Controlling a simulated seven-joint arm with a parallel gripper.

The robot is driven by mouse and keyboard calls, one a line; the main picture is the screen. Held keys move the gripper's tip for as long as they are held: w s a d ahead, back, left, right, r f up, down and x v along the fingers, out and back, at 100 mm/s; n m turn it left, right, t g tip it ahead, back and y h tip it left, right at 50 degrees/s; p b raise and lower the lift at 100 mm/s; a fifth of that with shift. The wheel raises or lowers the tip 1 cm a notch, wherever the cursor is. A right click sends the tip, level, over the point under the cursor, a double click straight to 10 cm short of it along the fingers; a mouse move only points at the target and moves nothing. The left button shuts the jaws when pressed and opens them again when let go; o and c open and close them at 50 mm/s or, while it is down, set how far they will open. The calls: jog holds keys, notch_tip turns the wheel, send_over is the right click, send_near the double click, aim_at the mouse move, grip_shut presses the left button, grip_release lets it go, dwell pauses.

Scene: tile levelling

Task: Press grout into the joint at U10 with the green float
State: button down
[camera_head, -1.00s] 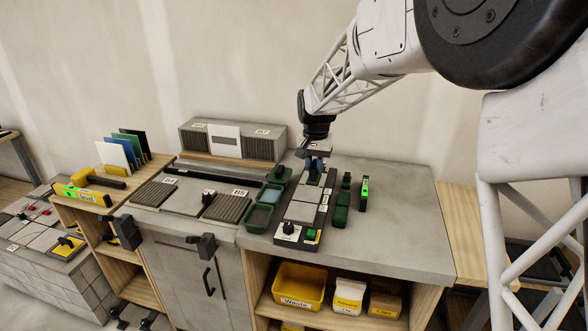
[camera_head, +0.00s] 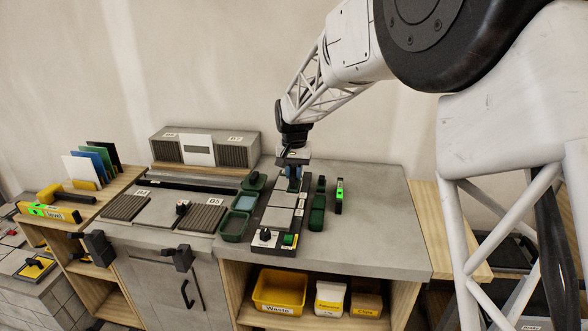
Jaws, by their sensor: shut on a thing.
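The tile board (camera_head: 271,224) lies on the grey bench, with pale grey tiles in a dark frame and small white tags along its right side. The tags are too small to read, so I cannot pick out U10. I cannot tell whether this touches the tiles. Two long dark green tools (camera_head: 317,211) lie just right of the board; I cannot tell whether one is the float. The joints under my gripper are hidden.
Green trays (camera_head: 233,226) stand left of the board. A bright green and black tool (camera_head: 339,195) lies to its right. Ribbed tiles (camera_head: 125,207) and a grey box (camera_head: 206,148) are further left. A yellow waste bin (camera_head: 279,291) sits below. The bench's right side is clear.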

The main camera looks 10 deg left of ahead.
jog(key=shift+f, duration=3.3)
jog(key=shift+f, duration=0.45)
jog(key=shift+a, duration=0.15)
jog(key=shift+a, duration=1)
jog(key=shift+a, duration=0.1)
jog(key=shift+a+f, duration=0.1)
jog(key=shift+a, duration=0.9)
jog(key=shift+a, duration=0.15)
jog(key=shift+a, duration=1)
